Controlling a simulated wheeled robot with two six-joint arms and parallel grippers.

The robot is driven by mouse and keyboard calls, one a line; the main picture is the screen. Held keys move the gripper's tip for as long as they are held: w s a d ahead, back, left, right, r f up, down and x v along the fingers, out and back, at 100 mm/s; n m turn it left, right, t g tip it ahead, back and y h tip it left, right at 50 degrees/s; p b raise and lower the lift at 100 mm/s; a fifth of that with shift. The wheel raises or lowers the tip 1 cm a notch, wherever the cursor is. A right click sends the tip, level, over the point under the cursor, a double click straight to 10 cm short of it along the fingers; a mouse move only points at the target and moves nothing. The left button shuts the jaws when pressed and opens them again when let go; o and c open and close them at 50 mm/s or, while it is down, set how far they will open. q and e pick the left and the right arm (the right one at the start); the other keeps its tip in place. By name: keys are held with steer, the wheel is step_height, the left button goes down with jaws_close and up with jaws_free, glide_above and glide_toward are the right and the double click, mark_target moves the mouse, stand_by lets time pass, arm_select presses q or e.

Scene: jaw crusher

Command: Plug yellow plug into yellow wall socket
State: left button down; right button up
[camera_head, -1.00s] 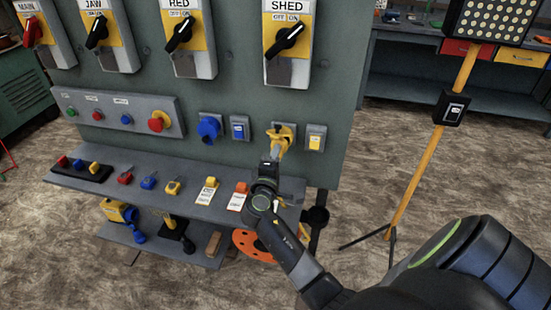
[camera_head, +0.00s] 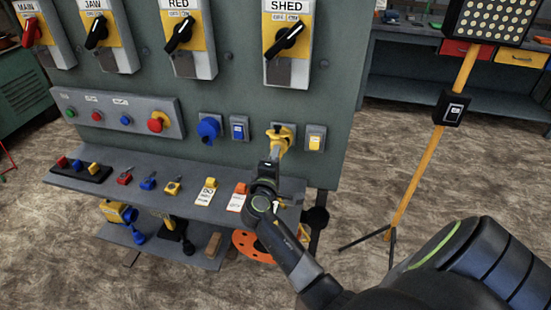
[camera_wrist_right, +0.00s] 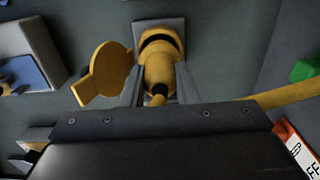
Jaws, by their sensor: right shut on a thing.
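The yellow wall socket (camera_head: 283,132) is on the green panel, right of the blue socket. In the right wrist view the socket (camera_wrist_right: 158,36) shows its yellow collar with a dark gap at the top, and its round lid (camera_wrist_right: 108,70) hangs open to the left. My right gripper (camera_head: 273,158) is shut on the yellow plug (camera_wrist_right: 158,72), just in front of the socket. The plug's front end meets the socket's mouth; how deep it sits I cannot tell. A yellow cable (camera_wrist_right: 285,95) runs off to the right. My left gripper is not in view.
A yellow switch (camera_head: 315,137) is close on the socket's right. The blue socket (camera_head: 208,129) and blue switch (camera_head: 239,128) are to its left. Below, a shelf (camera_head: 150,203) holds small plugs and tags. A lamp stand (camera_head: 430,148) rises at the right.

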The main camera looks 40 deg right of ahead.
steer(key=shift+b+x, duration=0.3)
steer(key=shift+x, duration=0.85)
stand_by(0.4)
steer(key=o, duration=1.1)
steer(key=v, duration=0.9)
stand_by(0.5)
stand_by(0.4)
